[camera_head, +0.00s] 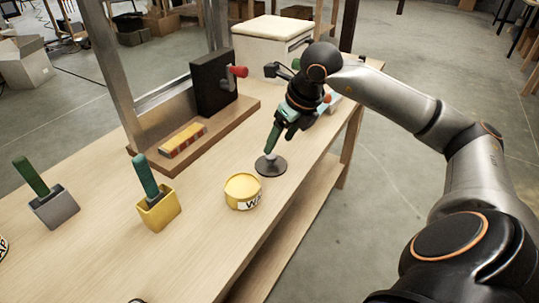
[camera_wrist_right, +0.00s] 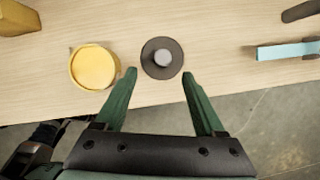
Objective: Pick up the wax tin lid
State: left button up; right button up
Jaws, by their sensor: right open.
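The wax tin lid appears to be the dark round disc with a grey knob (camera_head: 271,167), lying flat on the wooden table beside the yellow wax tin (camera_head: 242,190). In the right wrist view the lid (camera_wrist_right: 162,72) sits between and just beyond the green fingertips, with the tin (camera_wrist_right: 94,67) to its left, apart from it. The tin looks open, with yellow inside. My right gripper (camera_head: 281,136) is open and empty above the lid, pointing down. Its fingers also show in the right wrist view (camera_wrist_right: 159,73). My left gripper is not in view.
A yellow holder (camera_head: 158,213) and a grey holder (camera_head: 62,210), each with a green-handled tool, stand left of the tin. A wooden board (camera_head: 233,118) with a black upright block is behind. A light-blue item (camera_wrist_right: 285,49) lies right of the lid. The table's front edge is close.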

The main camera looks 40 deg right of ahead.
aim_at(272, 156)
jog(key=x, duration=0.7)
jog(key=shift+w+d, duration=0.2)
jog(key=shift+c, duration=0.3)
grip_shut()
